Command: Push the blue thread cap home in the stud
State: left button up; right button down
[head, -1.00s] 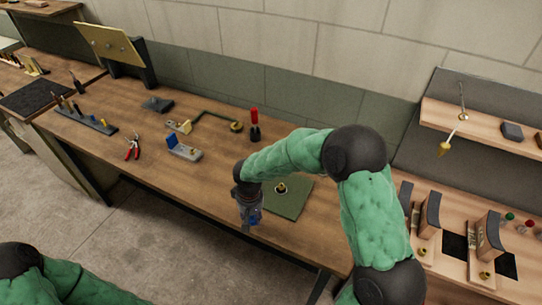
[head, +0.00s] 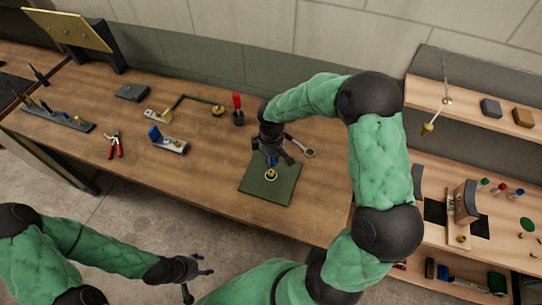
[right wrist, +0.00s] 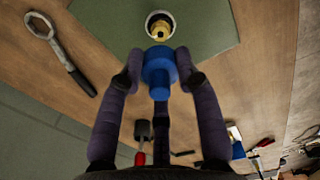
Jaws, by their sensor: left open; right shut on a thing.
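The blue thread cap (right wrist: 160,72) is pinched between the fingertips of my right gripper (right wrist: 160,64); a bit of blue also shows in the head view (head: 271,160). The stud (right wrist: 160,25) has a brass middle inside a pale ring and stands on the green mat (right wrist: 205,30). In the head view the stud (head: 271,175) is just in front of my right gripper (head: 273,157). The cap is close beside the stud; I cannot tell whether they touch. My left gripper (head: 198,276) is open and empty, off the table's front edge.
A ring-ended wrench (head: 300,146) lies behind the mat. A red-handled tool (head: 238,108) stands at the back. Red pliers (head: 115,144) and a small grey block with blue (head: 168,142) lie to the left. The table (head: 210,170) left of the mat is clear.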

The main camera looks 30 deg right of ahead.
jog(key=shift+f, duration=0.15)
jog(key=shift+f+b, duration=1.85)
jog(key=shift+f, duration=0.5)
jog(key=c, duration=1.6)
grip_release()
jog(key=shift+c, duration=0.2)
grip_shut()
